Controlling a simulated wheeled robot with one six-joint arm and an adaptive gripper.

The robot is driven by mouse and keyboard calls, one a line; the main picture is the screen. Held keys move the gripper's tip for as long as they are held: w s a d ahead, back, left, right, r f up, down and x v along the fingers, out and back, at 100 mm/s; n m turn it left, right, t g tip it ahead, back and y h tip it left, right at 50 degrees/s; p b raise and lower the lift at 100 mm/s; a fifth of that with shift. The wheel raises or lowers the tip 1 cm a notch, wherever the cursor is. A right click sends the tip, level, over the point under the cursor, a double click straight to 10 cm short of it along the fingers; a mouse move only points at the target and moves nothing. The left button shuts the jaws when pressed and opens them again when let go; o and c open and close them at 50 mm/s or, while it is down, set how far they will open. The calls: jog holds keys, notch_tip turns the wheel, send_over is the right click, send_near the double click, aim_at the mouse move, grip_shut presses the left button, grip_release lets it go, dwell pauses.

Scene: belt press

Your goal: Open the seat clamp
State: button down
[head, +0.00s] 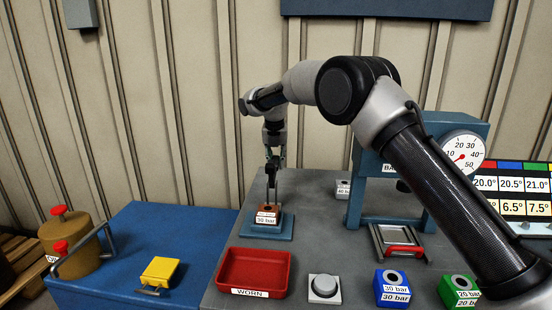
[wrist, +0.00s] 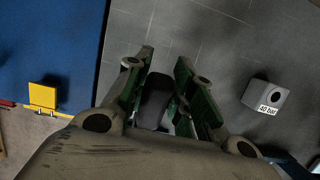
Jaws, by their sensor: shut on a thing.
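The seat (head: 283,234) is a blue block on the grey bench, with a brown block (head: 267,217) labelled 30 bar in it. A dark upright piece, which looks like the seat clamp's lever (head: 271,186), stands over the brown block. My gripper (head: 273,163) points down above the seat and is shut on the top of this piece. In the wrist view the dark grey piece (wrist: 156,97) sits between the green-padded fingers (wrist: 168,100). The fingers hide part of it, and the clamp's lower end is too small to make out.
A red WORN tray (head: 254,271), a grey button (head: 324,288), blue (head: 393,287) and green (head: 459,290) blocks stand in front. A grey 40 bar block (head: 343,189) is behind. The press (head: 420,165) with its gauge stands right. A blue surface (head: 185,235) with a yellow flap (head: 160,270) lies left.

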jog(key=shift+r, duration=0.15)
jog(key=c, duration=1.2)
grip_release()
jog(key=v, duration=1.2)
